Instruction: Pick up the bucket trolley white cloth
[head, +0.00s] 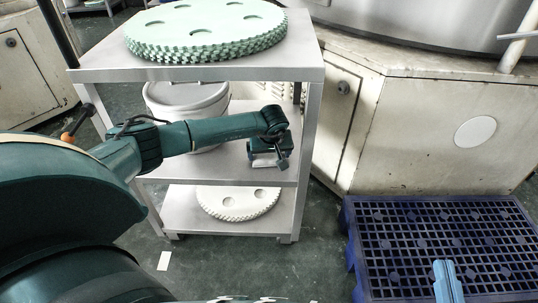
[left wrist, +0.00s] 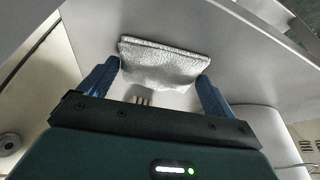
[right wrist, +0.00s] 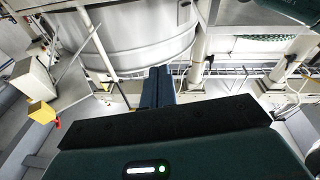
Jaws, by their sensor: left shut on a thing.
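The white cloth (left wrist: 160,63) is a small folded, textured piece held between the two blue fingers of my left gripper (left wrist: 157,74) in the left wrist view. In the head view my left gripper (head: 268,155) is over the right part of the trolley's middle shelf, and a pale bit of the cloth (head: 263,162) shows under it. I cannot tell whether the cloth touches the shelf. The grey three-shelf trolley (head: 205,74) carries a white bucket (head: 187,97) on that shelf, partly behind my left arm. My right gripper (right wrist: 158,86) is shut and empty, its fingers together.
A pale green toothed disc (head: 205,28) lies on the trolley's top shelf, close above my left arm. A white disc (head: 240,203) lies on the bottom shelf. A blue pallet (head: 385,283) is at right, and a large machine (head: 420,130) stands behind it.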

